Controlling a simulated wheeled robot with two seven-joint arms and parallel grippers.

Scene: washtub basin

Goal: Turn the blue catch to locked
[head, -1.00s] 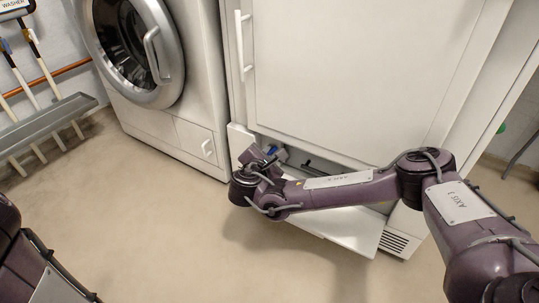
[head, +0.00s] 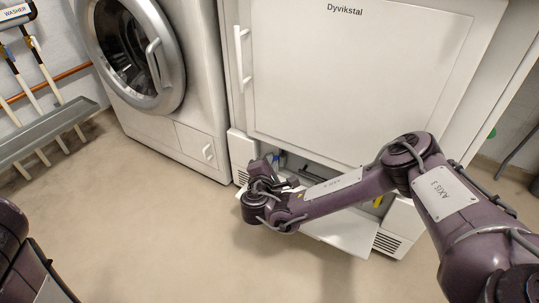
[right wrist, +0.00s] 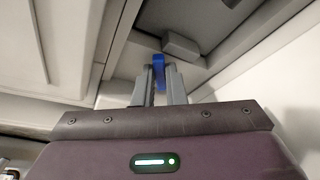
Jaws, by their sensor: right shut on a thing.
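The blue catch (right wrist: 159,76) shows in the right wrist view as a small upright blue piece between my fingertips. My right gripper (right wrist: 160,82) is shut on it, one grey finger on each side. In the head view my right gripper (head: 280,180) is at the low open compartment of the white machine (head: 350,90), and the arm hides much of the opening. My left gripper is out of view; only part of the left arm shows at the lower left.
A lowered white flap (head: 345,232) lies in front of the compartment, below my right forearm. A washer with a round door (head: 130,50) stands to the left. A grey rack (head: 45,130) with poles is at the far left. The floor (head: 150,230) in front is clear.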

